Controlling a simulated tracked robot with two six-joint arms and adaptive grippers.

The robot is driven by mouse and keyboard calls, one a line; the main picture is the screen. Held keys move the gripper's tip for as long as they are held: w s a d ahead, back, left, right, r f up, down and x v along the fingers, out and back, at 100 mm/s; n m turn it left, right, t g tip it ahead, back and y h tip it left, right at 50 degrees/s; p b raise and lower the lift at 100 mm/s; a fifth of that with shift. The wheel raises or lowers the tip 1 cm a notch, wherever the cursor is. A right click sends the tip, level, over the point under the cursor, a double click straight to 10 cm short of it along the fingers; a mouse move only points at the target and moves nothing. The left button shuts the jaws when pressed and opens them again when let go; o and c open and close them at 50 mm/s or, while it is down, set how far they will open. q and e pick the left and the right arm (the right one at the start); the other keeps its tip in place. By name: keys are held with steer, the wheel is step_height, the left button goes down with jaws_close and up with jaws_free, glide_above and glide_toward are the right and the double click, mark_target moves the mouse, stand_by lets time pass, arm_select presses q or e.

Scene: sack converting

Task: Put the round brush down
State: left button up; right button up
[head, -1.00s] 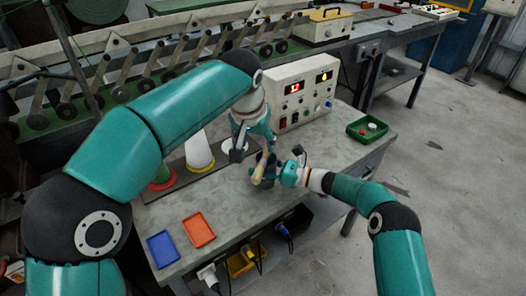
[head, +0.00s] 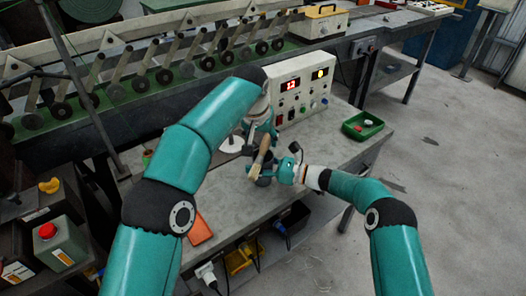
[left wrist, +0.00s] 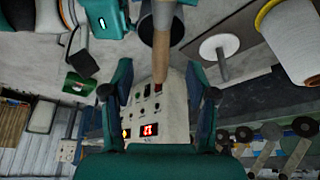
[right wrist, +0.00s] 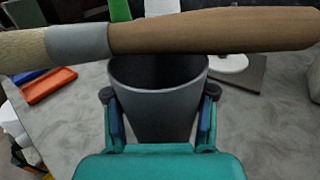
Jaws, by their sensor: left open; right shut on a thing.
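The round brush, with a wooden handle, grey ferrule and pale bristles (head: 258,163), is tilted in the head view, bristles lower. In the right wrist view the brush (right wrist: 200,32) crosses the picture in front of the cup's far rim. My left gripper (head: 264,140) is open; in the left wrist view the handle end (left wrist: 160,62) lies between its spread fingers (left wrist: 160,95). My right gripper (head: 278,172) is shut on a dark grey cup (right wrist: 157,98), with a finger on either side. Whether the brush touches the cup, I cannot tell.
A control box with red digits (head: 301,88) stands behind my grippers. A green tray (head: 362,126) is at the right of the grey table (head: 240,195). An orange tray (head: 199,230) is partly behind my left arm. A white disc with a post (left wrist: 220,48) stands nearby.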

mark_target(263, 148)
arm_select(q)
steer(key=shift+x, duration=2.85)
steer(key=shift+s+a, duration=0.1)
steer(key=shift+a, duration=0.05)
jaws_close()
